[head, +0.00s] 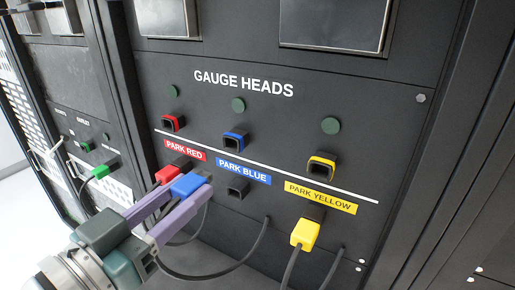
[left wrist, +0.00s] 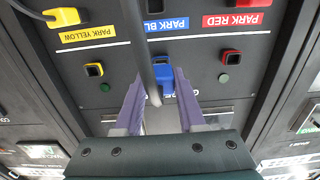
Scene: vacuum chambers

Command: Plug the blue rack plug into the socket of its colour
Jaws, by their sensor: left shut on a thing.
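My left gripper (head: 183,192) has its purple fingers shut on the blue plug (head: 188,184), in front of the panel and left of the PARK BLUE label. The blue-rimmed socket (head: 235,141) sits in the upper row, above and right of the plug, and looks empty. The dark park socket (head: 238,189) under the PARK BLUE label is empty. In the left wrist view the blue plug (left wrist: 163,85) shows between the fingers with its cable running across in front; the blue-rimmed socket cannot be made out there. My right gripper is not in view.
A red plug (head: 172,173) sits at PARK RED and a yellow plug (head: 304,234) at PARK YELLOW. The red-rimmed socket (head: 173,123) and yellow-rimmed socket (head: 321,167) look empty. Dark cables (head: 255,245) hang below. A green plug (head: 100,171) is on the left-hand panel.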

